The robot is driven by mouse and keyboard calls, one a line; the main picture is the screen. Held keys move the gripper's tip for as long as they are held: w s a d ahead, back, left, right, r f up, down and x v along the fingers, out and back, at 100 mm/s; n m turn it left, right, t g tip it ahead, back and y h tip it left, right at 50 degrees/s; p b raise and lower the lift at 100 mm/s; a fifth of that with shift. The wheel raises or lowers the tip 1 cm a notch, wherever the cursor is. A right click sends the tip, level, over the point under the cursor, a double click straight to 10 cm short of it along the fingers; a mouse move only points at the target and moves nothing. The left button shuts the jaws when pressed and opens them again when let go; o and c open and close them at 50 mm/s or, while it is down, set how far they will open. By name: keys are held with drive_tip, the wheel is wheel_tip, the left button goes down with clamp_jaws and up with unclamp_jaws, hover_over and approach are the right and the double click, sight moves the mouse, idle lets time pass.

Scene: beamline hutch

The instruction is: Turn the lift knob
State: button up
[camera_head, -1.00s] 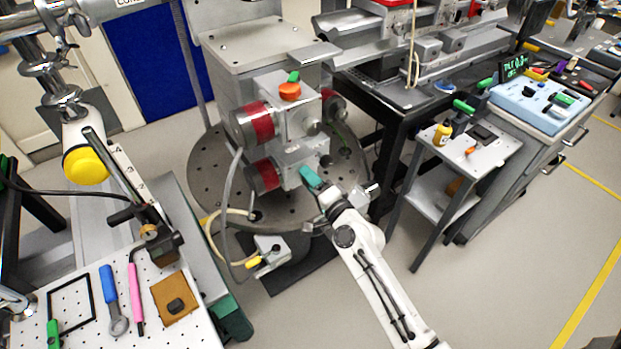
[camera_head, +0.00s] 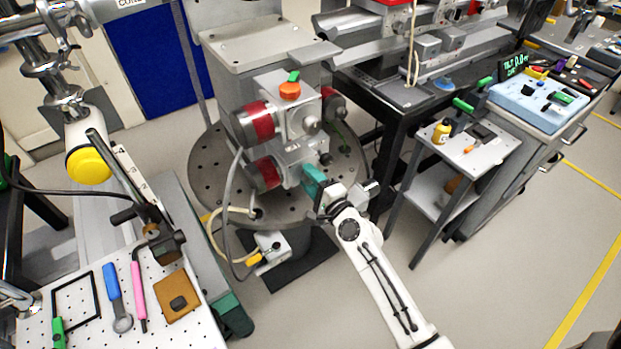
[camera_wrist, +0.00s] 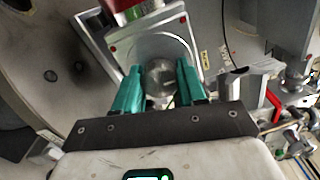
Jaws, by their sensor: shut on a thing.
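In the wrist view, a round grey metal knob (camera_wrist: 161,79) sits on the face of a square grey block (camera_wrist: 143,49). My gripper (camera_wrist: 160,88) has its two teal fingers on either side of it, shut on it. In the head view, my gripper (camera_head: 314,180) is at the lower block of the motor stack, and the knob it holds is mostly hidden by the fingers. A second grey knob (camera_head: 312,125) shows on the upper block, beside a red-banded motor (camera_head: 254,124). I cannot read any label on either knob.
A grey cable loops at left. A small side cart (camera_head: 485,150) stands right of my arm. A pegboard bench (camera_head: 90,318) with tools is at lower left.

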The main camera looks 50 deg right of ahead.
drive_tip(key=shift+f, duration=0.1)
drive_tip(key=o, duration=1)
drive_tip(key=shift+o, duration=0.2)
drive_tip(key=shift+s, duration=0.1)
drive_tip(key=b+v, duration=0.2)
drive_tip(key=v, duration=0.8)
drive_tip(key=shift+s, duration=0.35)
drive_tip(key=shift+a, duration=0.1)
